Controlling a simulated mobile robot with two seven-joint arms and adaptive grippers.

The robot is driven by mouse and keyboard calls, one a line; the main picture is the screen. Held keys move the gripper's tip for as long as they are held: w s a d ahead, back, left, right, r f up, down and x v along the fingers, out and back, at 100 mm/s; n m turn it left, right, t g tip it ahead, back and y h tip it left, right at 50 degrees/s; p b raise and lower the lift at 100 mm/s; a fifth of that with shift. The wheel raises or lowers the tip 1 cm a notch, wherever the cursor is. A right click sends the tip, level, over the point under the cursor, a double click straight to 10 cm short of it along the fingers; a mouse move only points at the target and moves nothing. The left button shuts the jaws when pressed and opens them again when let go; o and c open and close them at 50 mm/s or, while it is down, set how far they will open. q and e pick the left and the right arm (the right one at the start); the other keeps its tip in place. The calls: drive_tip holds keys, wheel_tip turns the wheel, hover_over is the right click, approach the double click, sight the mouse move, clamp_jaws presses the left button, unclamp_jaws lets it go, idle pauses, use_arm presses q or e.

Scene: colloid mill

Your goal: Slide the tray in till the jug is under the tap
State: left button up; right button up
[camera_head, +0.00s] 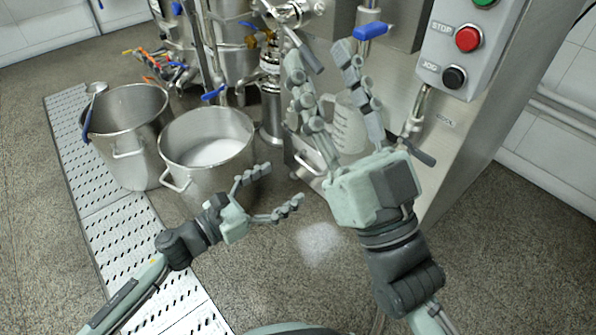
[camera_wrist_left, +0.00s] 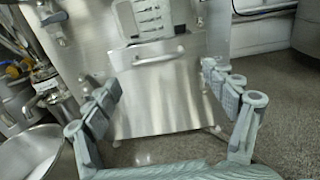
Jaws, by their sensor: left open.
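A pale measuring jug (camera_head: 347,124) with printed marks stands at the steel machine, partly hidden behind my right gripper. It also shows at the top of the left wrist view (camera_wrist_left: 150,18). Below it is a steel tray front (camera_wrist_left: 158,90) with a bar handle (camera_wrist_left: 160,58). In the head view the tray is mostly hidden. My left gripper (camera_head: 284,185) is open and empty, in front of the machine, its fingers spread toward the tray front without touching it. My right gripper (camera_head: 319,54) is open, fingers pointing up, in front of the jug. I cannot make out the tap outlet.
Two steel pots, one empty-looking (camera_head: 124,110) and one with white contents (camera_head: 225,150), stand left of the machine. A control box (camera_head: 466,45) with red and black buttons is at upper right. A blue-handled valve (camera_head: 371,31) is above. Floor in front is clear.

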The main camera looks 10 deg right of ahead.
use_arm(q)
drive_tip(key=v, duration=0.4)
drive_tip(key=shift+d, duration=0.1)
idle(0.3)
